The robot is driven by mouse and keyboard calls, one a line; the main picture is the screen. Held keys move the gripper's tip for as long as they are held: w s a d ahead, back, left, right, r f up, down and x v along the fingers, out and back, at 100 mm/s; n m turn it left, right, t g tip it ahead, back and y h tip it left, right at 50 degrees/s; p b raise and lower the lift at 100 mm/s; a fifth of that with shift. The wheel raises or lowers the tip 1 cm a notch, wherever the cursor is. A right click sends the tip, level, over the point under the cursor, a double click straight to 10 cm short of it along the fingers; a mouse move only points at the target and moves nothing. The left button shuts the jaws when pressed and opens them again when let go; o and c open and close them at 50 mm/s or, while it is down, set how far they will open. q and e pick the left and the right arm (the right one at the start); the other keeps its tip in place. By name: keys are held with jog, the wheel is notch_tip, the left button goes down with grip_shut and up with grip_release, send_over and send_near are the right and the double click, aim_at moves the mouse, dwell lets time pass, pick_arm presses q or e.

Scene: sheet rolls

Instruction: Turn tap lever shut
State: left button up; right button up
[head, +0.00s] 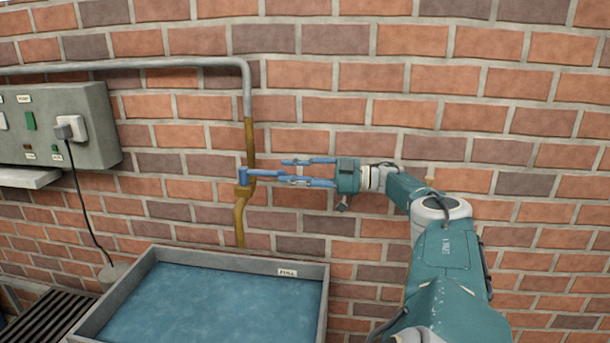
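A brass-coloured tap (243,191) sits on a vertical pipe against the brick wall, above a basin. Its blue lever (262,173) points sideways to the right, towards my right gripper. My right gripper (283,171) comes in from the right with its two blue fingers spread apart, one above the other. The lower fingertip is at or very close to the lever's end; I cannot tell whether they touch. The upper fingertip is a little higher, with brick visible between the fingers. My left gripper is not in view.
A basin (325,305) of blue water, labelled "FULL", stands below the tap. A grey pipe (180,63) feeds down from upper left. A grey electrical box (75,150) with a plug and hanging black cable is at left. A dark slatted grate (45,318) lies at lower left.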

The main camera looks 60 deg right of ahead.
jog(key=shift+v, duration=2.05)
